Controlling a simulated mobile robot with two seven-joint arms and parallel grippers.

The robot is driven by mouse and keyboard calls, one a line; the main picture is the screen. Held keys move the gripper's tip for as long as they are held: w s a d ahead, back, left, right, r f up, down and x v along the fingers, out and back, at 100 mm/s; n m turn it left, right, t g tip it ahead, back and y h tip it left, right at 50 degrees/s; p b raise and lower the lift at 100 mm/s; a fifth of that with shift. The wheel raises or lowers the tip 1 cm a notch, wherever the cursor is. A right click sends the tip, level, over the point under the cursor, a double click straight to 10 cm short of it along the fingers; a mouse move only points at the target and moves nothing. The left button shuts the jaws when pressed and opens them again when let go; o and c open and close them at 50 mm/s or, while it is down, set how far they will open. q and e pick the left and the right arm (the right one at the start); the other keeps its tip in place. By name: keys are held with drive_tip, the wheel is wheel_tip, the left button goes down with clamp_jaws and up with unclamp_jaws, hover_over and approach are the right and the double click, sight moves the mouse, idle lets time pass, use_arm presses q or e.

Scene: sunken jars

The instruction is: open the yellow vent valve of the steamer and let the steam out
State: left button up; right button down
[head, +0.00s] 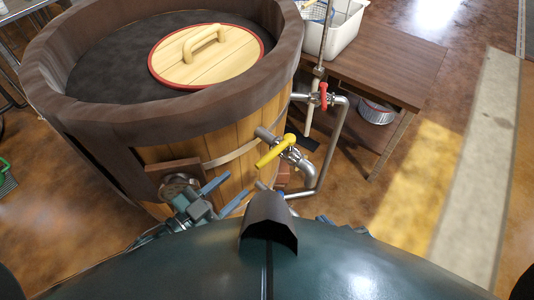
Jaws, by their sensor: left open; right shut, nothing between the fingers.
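The yellow vent valve (275,151) has a lever handle on a metal pipe at the front right of the wooden steamer (230,140). The lever lies slanted across the pipe. No steam shows. My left gripper (238,184) is open and empty, below and left of the yellow lever and apart from it, in front of the steamer's wall near a round gauge-like fitting (178,186). My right gripper (324,220) shows only in part behind my body's edge, low and right of the valve. It is shut and apart from the valve.
A round wooden lid (207,56) with a handle lies on the dark steamer top. A red-handled valve (323,96) sits on piping right of the yellow one. A brown table (385,65) bears a white bin (341,32). Open floor lies to the right.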

sight(286, 143)
use_arm(q)
drive_tip(key=x, duration=1.3)
drive_tip(key=shift+d+r, duration=0.15)
drive_tip(key=shift+d, duration=0.1)
clamp_jaws()
